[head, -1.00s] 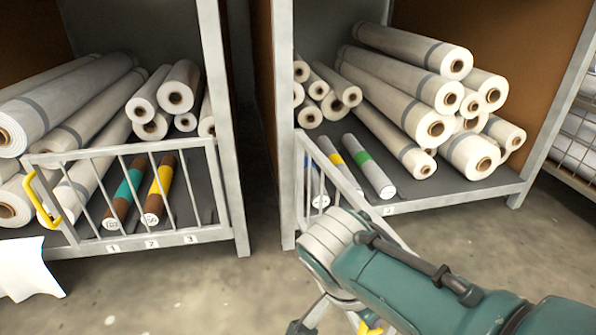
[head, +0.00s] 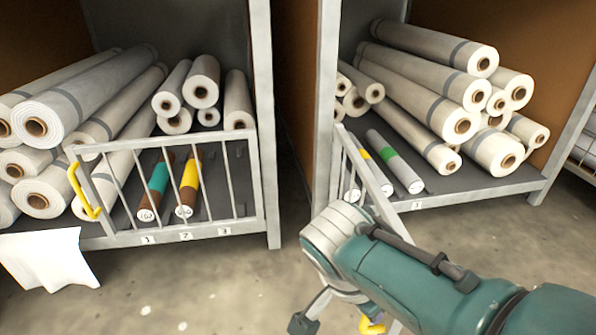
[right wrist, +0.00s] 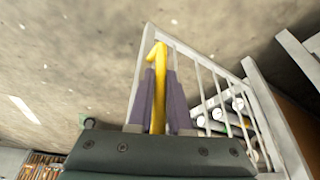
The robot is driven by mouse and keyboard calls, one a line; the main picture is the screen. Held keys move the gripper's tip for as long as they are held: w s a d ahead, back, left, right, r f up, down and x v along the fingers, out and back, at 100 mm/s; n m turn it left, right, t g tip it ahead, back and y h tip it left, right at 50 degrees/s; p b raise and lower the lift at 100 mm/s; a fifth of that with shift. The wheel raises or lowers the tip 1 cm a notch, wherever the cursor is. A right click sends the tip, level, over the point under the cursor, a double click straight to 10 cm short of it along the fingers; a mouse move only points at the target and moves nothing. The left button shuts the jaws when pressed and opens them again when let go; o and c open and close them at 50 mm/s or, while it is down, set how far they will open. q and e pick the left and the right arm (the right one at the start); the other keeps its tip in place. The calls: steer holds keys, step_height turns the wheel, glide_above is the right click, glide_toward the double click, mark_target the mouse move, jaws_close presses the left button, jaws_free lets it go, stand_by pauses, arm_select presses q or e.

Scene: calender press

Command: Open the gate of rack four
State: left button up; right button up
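The right-hand rack has a grey barred gate (head: 362,160) that stands swung outward from its left post; its free end is hidden behind my right arm. Its yellow handle (head: 372,326) shows below my arm, and in the right wrist view the handle (right wrist: 158,90) lies between my purple fingers. My right gripper (right wrist: 160,95) appears shut on it, with a finger against each side. In the head view my right gripper (head: 340,318) is partly hidden by its own wrist. My left gripper is not in view. I cannot read a rack number.
The left rack has a closed gate (head: 165,190) with a yellow handle (head: 82,190) and labels below. A white sheet (head: 45,262) hangs at its front left. Banded rolls (head: 398,165) lie on the right rack's floor, below stacked white rolls (head: 425,100). The concrete floor (head: 200,290) ahead is clear.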

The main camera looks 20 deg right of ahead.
steer(key=o, duration=0.4)
steer(key=shift+o, duration=0.2)
steer(key=shift+r, duration=0.1)
steer(key=p+v, duration=0.7)
steer(key=v, duration=0.2)
steer(key=shift+a+r, duration=0.15)
steer(key=shift+r, duration=0.2)
